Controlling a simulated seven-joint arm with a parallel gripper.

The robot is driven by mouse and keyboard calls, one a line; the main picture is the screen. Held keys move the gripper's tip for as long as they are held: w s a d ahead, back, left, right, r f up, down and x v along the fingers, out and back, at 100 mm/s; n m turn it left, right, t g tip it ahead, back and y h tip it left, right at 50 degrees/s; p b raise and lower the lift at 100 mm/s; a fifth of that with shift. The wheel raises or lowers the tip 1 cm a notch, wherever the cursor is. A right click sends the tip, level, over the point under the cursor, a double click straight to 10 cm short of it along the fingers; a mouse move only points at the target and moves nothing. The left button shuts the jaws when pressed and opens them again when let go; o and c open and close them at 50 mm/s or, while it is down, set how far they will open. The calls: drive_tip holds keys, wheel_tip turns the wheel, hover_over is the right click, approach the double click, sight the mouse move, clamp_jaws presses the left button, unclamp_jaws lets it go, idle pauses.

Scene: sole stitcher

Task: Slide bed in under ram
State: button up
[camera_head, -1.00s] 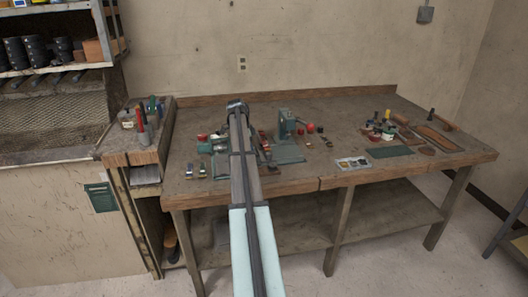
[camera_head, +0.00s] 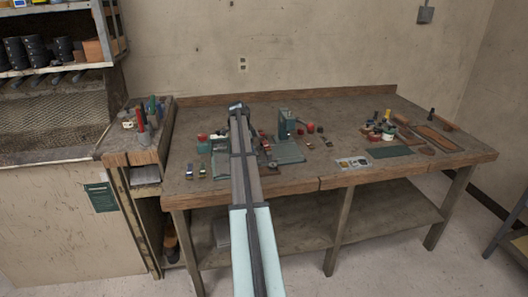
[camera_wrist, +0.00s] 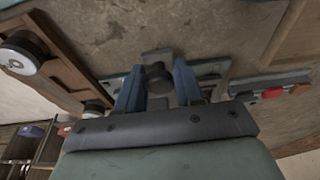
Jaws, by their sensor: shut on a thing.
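My gripper (camera_wrist: 158,85) has its two blue fingers on either side of a dark round knob (camera_wrist: 157,75) and is shut on it. The knob stands on a grey metal plate. In the head view my arm reaches over the bench and hides the gripper and the knob. A green part, probably of the bed (camera_head: 220,146), shows just left of my arm; its right side is hidden. A green upright machine (camera_head: 287,124), which may carry the ram, stands right of my arm on a green ridged base (camera_head: 289,152). The ram itself is not clear.
The wooden bench (camera_head: 330,110) has small red and metal pieces close around the machine. A tray of small parts (camera_head: 352,163), a green mat (camera_head: 390,152) and hand tools lie to the right. A tool box (camera_head: 140,150) stands at the left. The back middle is clear.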

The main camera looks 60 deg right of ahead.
sight(261, 152)
drive_tip(key=shift+s+d, duration=1.25)
drive_tip(key=shift+d, duration=0.05)
drive_tip(key=shift+s+d, duration=1.45)
drive_tip(key=shift+s+d, duration=1.4)
drive_tip(key=o, duration=0.6)
drive_tip(key=shift+r, duration=0.1)
